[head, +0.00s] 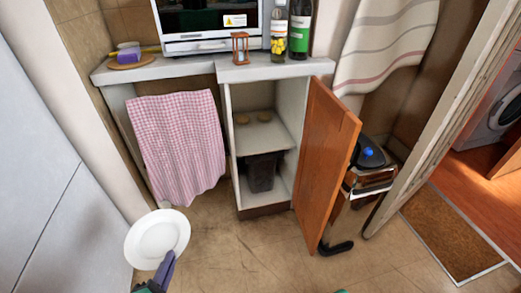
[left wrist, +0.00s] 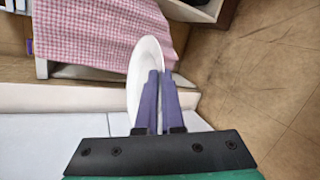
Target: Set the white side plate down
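The white side plate (head: 157,238) is at the lower left of the head view, held up above the floor, its face towards the head camera. My left gripper (head: 167,262) is shut on the plate's near rim. In the left wrist view the plate (left wrist: 146,62) is seen nearly edge-on between the two purple fingers (left wrist: 159,88).
The worktop (head: 187,68) carries a microwave (head: 208,27), an hourglass (head: 240,48), bottles (head: 299,30) and a purple-and-white item on a round board. The orange cabinet door (head: 326,165) stands open, showing shelves with a dark bin (head: 262,172). A pink checked towel (head: 178,143) hangs left. A pedal bin (head: 366,185) stands right.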

